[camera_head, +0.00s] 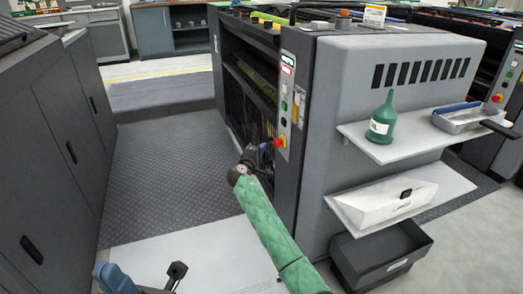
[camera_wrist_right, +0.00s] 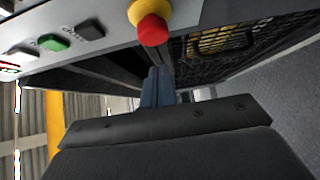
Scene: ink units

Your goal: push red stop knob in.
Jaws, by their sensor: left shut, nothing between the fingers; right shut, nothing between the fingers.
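The red stop knob (camera_head: 279,142) sits on a yellow base low on the grey control panel at the machine's front corner. In the right wrist view the knob (camera_wrist_right: 152,31) hangs at the top centre, close to my right gripper's fingers. My right gripper (camera_wrist_right: 156,72) is shut and empty, its blue fingers just below the knob in that picture; I see no contact. In the head view my right gripper (camera_head: 266,152) is partly hidden beside the panel, at the end of my green-sleeved arm. My left gripper (camera_head: 176,271) is shut and empty at the bottom left, far from the knob.
The panel also carries a green button (camera_wrist_right: 54,42) and dark buttons. The machine's open, meshed side (camera_wrist_right: 225,40) lies beside the knob. A shelf (camera_head: 350,133) with a green bottle (camera_head: 382,122) juts out at right. Dark cabinets (camera_head: 50,130) stand at left, with clear floor between.

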